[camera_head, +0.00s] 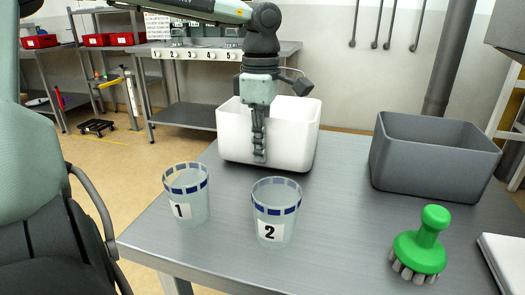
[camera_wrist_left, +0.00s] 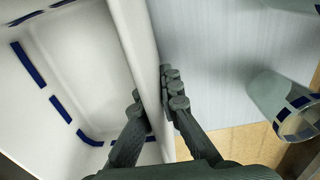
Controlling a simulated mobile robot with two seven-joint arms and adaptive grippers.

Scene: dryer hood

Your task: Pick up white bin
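The white bin (camera_head: 293,131) stands on the grey metal table (camera_head: 335,215), near its back left. My left gripper (camera_head: 259,150) points down at its front wall. In the left wrist view my left gripper (camera_wrist_left: 155,88) has one finger inside the bin (camera_wrist_left: 75,75) and one outside, with the wall pinched between them. The bin appears to rest on the table. My right gripper is not in view.
A grey bin (camera_head: 432,158), green brush (camera_head: 421,245) and white item (camera_head: 503,255) are to the right. The table's middle is clear.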

